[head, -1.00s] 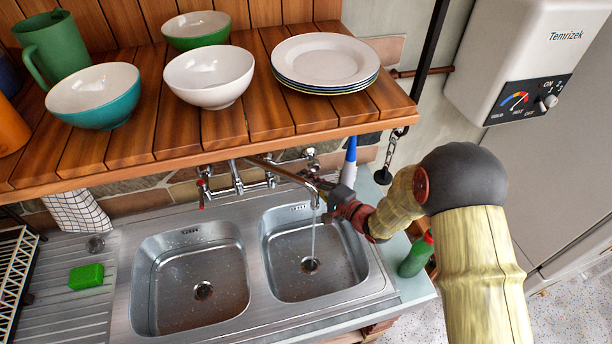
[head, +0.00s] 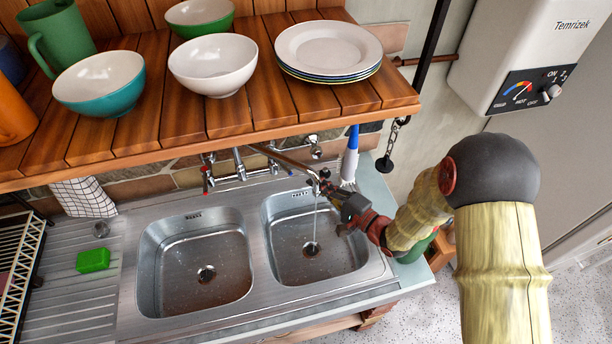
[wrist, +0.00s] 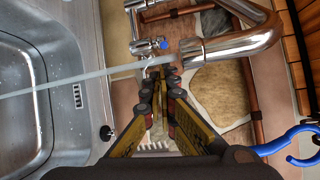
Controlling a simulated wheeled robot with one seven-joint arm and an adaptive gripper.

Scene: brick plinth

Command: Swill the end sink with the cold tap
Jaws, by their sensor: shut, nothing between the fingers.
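The end sink (head: 272,232) is the right steel basin in the head view. A thin stream of water (head: 315,222) falls from the spout into it, near the drain. The wrist view shows this basin (wrist: 50,30) at left, the chrome spout (wrist: 235,38) and the stream (wrist: 90,78). Contact with the tap is unclear.
The wooden shelf (head: 230,122) overhangs the taps, with bowls and plates (head: 328,54) on it. A red-marked tap (head: 207,184) is left of the spout. A blue-handled brush (head: 351,158) and a hanging plug (head: 384,166) are at right. A green block (head: 93,260) lies on the drainer.

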